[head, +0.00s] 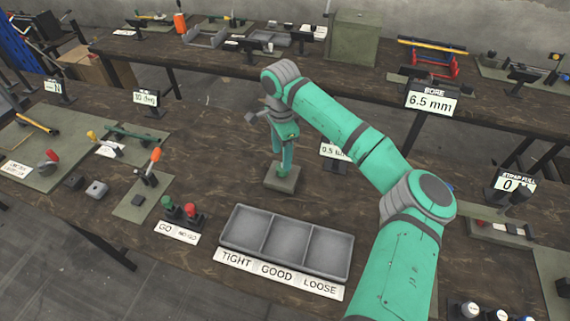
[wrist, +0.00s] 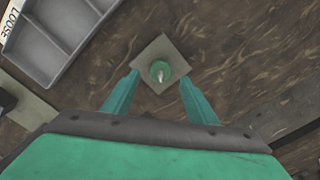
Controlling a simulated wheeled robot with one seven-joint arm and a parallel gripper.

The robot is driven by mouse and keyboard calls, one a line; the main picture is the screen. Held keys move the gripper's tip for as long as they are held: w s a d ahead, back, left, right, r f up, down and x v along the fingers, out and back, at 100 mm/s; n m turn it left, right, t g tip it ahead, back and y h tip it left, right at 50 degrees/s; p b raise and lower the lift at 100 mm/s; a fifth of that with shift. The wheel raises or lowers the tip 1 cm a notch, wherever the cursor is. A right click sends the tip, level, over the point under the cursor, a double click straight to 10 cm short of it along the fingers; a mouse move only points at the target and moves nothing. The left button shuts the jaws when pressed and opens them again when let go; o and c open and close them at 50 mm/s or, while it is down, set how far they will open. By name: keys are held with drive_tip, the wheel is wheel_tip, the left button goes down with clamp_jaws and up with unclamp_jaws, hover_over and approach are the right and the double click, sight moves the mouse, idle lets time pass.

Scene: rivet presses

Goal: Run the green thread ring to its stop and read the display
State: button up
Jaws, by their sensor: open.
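The green thread ring (head: 283,173) sits around a short post on a square grey base plate (head: 281,184) on the bench. In the wrist view the ring (wrist: 160,71) is round with a pale post tip at its centre, on the tilted-looking plate (wrist: 160,42). My gripper (head: 284,158) points straight down over it. Its two fingers (wrist: 160,77) are apart, one on each side of the ring and not touching it. A display reading about 0.5 mm (head: 329,152) stands just right of the plate, partly hidden by my arm.
A three-part tray (head: 229,245) marked TIGHT, GOOD, LOOSE lies in front. Red and green GO/NO-GO gauges (head: 189,211) stand left of it. Other displays are one reading 10 deg (head: 147,98) and the BORE 6.5 mm one (head: 432,102).

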sight(281, 168)
drive_tip(key=f, duration=0.4)
drive_tip(key=shift+a, duration=0.2)
drive_tip(key=shift+d+f, duration=0.25)
drive_tip(key=shift+f, duration=0.45)
drive_tip(key=shift+w+a, duration=0.1)
drive_tip(key=shift+w, duration=0.1)
drive_tip(key=shift+c, duration=0.4)
drive_tip(key=shift+s+d, duration=0.1)
drive_tip(key=shift+d, duration=0.2)
drive_tip(key=c, duration=1)
drive_tip(key=shift+a, duration=0.2)
